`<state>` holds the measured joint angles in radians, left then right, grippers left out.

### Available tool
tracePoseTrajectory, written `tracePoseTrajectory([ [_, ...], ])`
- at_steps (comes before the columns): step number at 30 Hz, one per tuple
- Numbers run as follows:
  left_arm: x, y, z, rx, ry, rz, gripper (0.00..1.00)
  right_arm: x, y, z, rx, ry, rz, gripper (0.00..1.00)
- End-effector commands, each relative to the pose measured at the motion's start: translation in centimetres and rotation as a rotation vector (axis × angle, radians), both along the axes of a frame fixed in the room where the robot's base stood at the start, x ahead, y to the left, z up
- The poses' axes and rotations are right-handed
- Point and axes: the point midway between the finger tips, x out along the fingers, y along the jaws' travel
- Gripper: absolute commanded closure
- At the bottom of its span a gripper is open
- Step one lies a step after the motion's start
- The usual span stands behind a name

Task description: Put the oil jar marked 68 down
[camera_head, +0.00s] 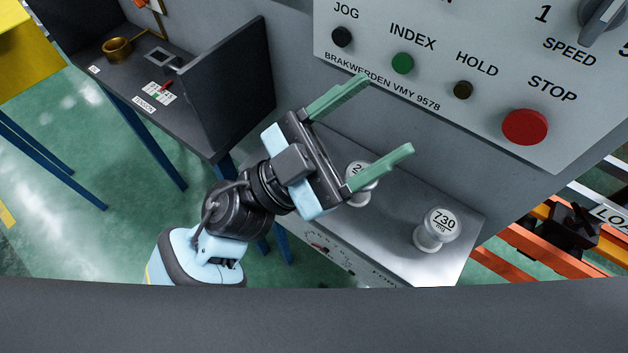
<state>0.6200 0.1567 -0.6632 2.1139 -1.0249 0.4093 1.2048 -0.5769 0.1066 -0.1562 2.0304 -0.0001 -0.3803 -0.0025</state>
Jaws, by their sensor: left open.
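My left gripper (384,117) is open, its two green fingers spread wide, with nothing visible between them. It is in front of the grey machine face, above a metal ledge (400,257). I see no jar marked 68 in this view. Two small containers with round white tops stand on the ledge. One is marked 730 (436,230), to the right of the gripper and apart from it. The other (359,193) shows a 2 and is partly hidden behind the lower finger; the rest of its marking cannot be read. My right gripper is not in view.
A control panel (450,75) with JOG, INDEX, HOLD and a red STOP button (525,127) is close beyond the fingers. A dark bench (130,75) at the left holds a brass cup (117,50) and has an upright side panel (232,88). Orange rails (545,255) lie at the right.

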Motion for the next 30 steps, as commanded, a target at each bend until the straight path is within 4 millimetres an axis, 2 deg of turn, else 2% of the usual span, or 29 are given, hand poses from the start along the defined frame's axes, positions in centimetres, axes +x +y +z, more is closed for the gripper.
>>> tracePoseTrajectory([
  [2, -2.5, -2.6, 0.8, 0.097, -0.135, -0.173, 0.32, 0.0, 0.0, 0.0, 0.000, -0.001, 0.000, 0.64],
  [5, -5.5, -5.1, -0.2, 0.276, -0.272, -0.385, 0.32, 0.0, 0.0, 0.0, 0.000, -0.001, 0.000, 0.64],
  [9, -8.0, -6.5, -4.0, 0.627, -0.406, -0.625, 0.32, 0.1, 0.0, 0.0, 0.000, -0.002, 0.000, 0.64],
  [11, -8.0, -6.3, -6.0, 0.808, -0.437, -0.696, 0.32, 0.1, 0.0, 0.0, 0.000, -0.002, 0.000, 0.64],
  [14, -6.6, -4.9, -9.3, 1.142, -0.457, -0.761, 0.32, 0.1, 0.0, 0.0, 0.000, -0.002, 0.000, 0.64],
  [18, -2.6, -1.1, -11.9, 1.614, -0.408, -0.725, 0.32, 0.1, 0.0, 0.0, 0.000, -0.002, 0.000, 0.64],
  [21, 0.4, 1.8, -12.2, 1.883, -0.339, -0.637, 0.32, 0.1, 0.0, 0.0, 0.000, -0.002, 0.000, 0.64],
  [24, 2.5, 4.1, -11.7, 2.065, -0.272, -0.542, 0.32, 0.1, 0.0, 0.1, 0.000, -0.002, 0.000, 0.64],
  [30, 4.3, 6.1, -10.8, 2.210, -0.202, -0.443, 0.32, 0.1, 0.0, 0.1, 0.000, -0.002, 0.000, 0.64],
])
